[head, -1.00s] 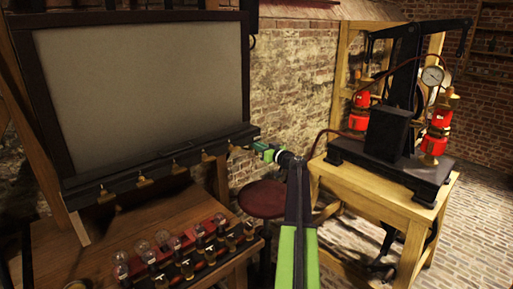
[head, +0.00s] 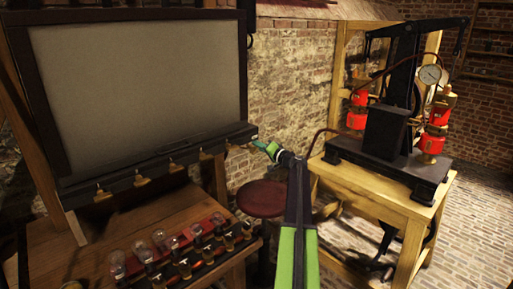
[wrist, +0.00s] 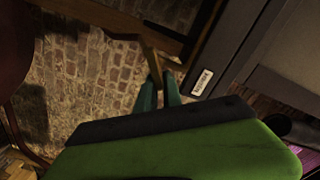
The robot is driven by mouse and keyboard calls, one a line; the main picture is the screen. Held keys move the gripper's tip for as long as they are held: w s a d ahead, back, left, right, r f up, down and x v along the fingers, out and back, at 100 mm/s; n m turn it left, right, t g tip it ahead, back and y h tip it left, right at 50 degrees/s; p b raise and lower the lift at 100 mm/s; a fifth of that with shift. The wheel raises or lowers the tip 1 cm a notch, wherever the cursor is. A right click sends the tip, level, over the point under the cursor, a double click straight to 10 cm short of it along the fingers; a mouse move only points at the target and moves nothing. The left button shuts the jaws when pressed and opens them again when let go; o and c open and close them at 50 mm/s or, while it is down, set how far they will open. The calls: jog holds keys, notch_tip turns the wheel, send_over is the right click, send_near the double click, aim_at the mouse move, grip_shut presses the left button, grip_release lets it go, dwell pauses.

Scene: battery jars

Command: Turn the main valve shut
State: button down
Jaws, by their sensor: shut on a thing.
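My gripper (head: 257,142) is at the right end of the dark rail below the large grey panel. Its green jaws are angled up and to the left. In the wrist view my gripper (wrist: 160,84) has its two teal fingers shut on a thin brownish lever (wrist: 153,60), which I take for the main valve's handle. The fingertips cover its end. In the head view the lever is too small to make out behind the jaws. The rail (head: 160,165) carries several small brass taps.
A wooden bench (head: 80,245) with several glass-topped jars stands at the lower left. A round red stool (head: 262,199) is below my gripper. A wooden table (head: 390,203) with a black pump, red cylinders and a gauge (head: 430,74) stands at the right. Brick floor lies between.

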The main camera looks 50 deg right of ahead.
jog(key=m, duration=0.3)
jog(key=shift+d+f+m+b, duration=0.2)
jog(key=shift+f+m+b, duration=0.1)
jog(key=shift+f, duration=0.05)
jog(key=shift+f+m+b, duration=0.15)
jog(key=shift+m, duration=0.65)
jog(key=shift+f+m+b, duration=0.15)
jog(key=shift+m, duration=0.65)
jog(key=c, duration=1.5)
grip_release()
jog(key=shift+s, duration=0.1)
jog(key=s+a, duration=0.1)
jog(key=s, duration=1.6)
